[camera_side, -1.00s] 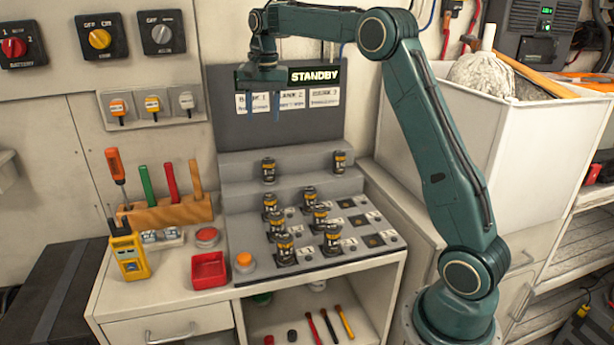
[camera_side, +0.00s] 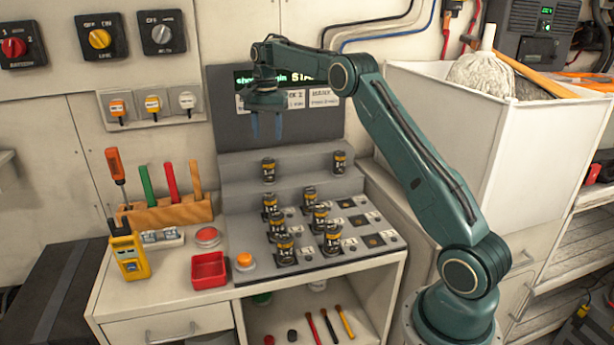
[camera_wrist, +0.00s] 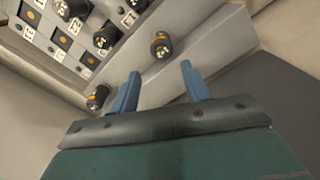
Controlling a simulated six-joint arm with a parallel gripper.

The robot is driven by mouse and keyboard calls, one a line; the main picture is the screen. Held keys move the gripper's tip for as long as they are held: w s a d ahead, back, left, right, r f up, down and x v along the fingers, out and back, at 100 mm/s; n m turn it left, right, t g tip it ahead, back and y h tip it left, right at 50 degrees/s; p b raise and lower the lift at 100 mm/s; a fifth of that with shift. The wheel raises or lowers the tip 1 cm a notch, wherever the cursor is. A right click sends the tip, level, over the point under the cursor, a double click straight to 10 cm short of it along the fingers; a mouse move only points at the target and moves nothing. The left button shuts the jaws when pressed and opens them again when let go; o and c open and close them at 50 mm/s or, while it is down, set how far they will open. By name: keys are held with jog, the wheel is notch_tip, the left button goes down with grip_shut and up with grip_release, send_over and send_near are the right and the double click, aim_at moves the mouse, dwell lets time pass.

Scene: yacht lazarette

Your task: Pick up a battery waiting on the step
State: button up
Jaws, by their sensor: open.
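Two black batteries with orange bands stand on the grey step: a left battery (camera_side: 268,170) and a right battery (camera_side: 339,162). In the wrist view one step battery (camera_wrist: 161,45) is beyond the fingertips and another (camera_wrist: 97,97) is left of the left finger. My gripper (camera_side: 266,138) is open and empty, with blue fingers pointing down above the left step battery and apart from it. It also shows in the wrist view (camera_wrist: 160,78). Several more batteries, such as the front one (camera_side: 285,250), stand in the tray (camera_side: 365,252) below the step.
A display panel (camera_side: 330,128) stands behind the step, partly hidden by my gripper. An orange button (camera_side: 244,261), a red bin (camera_side: 209,283) and a tool block (camera_side: 165,214) are to the left. Some tray places at right are empty.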

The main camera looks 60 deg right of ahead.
aim_at(269, 169)
notch_tip(269, 169, down, 8)
jog(key=shift+r, duration=0.25)
jog(key=shift+f, duration=0.15)
jog(key=shift+w+f, duration=0.15)
jog(key=shift+f, duration=2.3)
jog(key=c, duration=0.8)
jog(key=shift+c, duration=0.4)
jog(key=shift+r, duration=0.15)
notch_tip(269, 169, up, 20)
